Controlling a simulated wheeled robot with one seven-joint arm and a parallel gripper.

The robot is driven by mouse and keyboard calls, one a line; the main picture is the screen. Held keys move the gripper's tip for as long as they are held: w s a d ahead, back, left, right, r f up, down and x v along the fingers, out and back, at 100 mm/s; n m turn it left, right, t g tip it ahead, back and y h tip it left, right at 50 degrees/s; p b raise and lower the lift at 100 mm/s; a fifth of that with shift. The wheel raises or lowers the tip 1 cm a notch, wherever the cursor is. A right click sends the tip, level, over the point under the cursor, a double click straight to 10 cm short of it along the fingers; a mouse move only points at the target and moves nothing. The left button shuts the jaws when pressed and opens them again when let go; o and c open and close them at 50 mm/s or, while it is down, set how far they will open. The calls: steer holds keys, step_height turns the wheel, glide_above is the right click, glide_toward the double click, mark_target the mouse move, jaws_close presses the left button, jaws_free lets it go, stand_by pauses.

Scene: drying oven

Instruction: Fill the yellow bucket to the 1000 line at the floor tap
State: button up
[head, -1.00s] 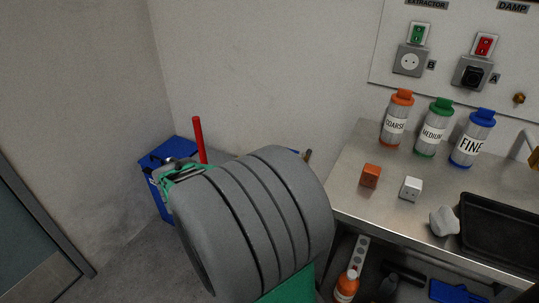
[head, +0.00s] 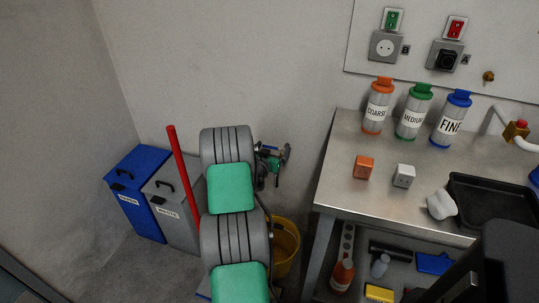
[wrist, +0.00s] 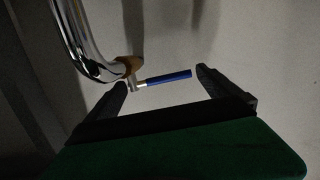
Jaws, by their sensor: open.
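The yellow bucket (head: 287,243) stands on the floor beside the bench, partly hidden by my arm. Its 1000 line and water level cannot be made out. My gripper (wrist: 160,79) is open and empty. In the wrist view, the floor tap's blue lever (wrist: 168,78) lies across the gap between the fingertips, apart from both as far as I can see. Its brass body (wrist: 130,65) and curved chrome pipe (wrist: 90,45) are at upper left. In the head view, my gripper (head: 277,162) is by the wall above the bucket, and the tap is largely hidden there.
A blue bin (head: 138,190) and a grey bin (head: 172,205) stand at left, with a red pole (head: 180,165) in front. The steel bench (head: 335,190) on the right carries bottles, blocks and a black tray (head: 495,200). Floor shows free at lower left.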

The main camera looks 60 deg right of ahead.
steer(key=shift+x, duration=0.85)
steer(key=shift+c, duration=0.2)
